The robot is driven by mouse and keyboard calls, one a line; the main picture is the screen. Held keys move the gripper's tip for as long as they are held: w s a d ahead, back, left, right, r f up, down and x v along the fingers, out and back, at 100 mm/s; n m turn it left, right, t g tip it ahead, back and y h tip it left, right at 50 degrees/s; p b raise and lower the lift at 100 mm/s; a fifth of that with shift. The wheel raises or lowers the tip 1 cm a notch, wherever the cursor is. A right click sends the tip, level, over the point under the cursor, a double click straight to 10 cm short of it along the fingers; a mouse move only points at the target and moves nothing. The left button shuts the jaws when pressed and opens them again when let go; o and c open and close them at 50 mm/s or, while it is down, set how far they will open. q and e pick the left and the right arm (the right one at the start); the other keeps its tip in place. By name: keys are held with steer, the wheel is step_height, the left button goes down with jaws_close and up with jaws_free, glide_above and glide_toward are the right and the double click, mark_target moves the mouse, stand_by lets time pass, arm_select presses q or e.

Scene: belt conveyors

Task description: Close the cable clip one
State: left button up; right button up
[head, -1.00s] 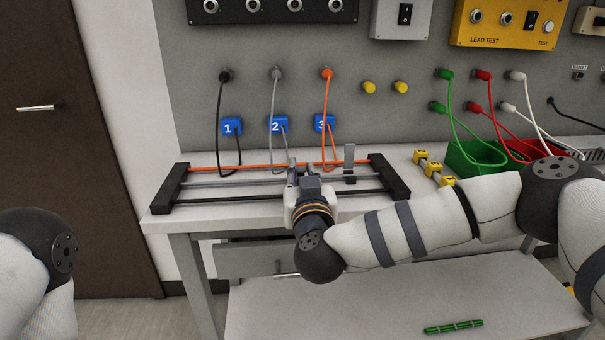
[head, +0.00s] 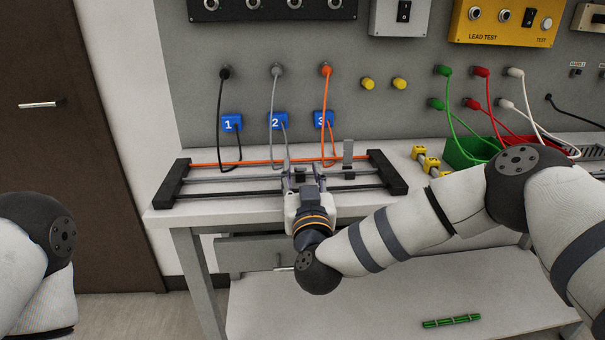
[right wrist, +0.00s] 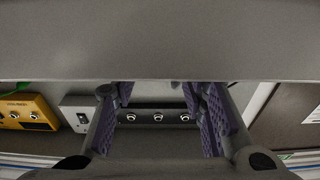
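A black-ended rack (head: 389,173) on the bench carries an orange, a grey and a black cable running left to right. A grey clip flap (head: 348,153) stands upright at the rack, right of my right gripper (head: 301,172). My right gripper reaches over the front of the rack near its middle. Its purple-padded fingers are spread apart in the right wrist view (right wrist: 163,120), with nothing seen held between them. Any clip under or behind this gripper is hidden, and I see no number on the clip. My left gripper is out of view.
Blue tags (head: 232,122) numbered 1 to 3 hang on the wall panel behind the rack. Yellow blocks (head: 425,162) and a green bin (head: 468,153) stand to the right. A green item (head: 451,321) lies on the lower shelf.

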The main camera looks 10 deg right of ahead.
steer(key=s+f, duration=0.1)
steer(key=s, duration=1.1)
steer(key=shift+f, duration=0.2)
steer(key=shift+f, duration=0.15)
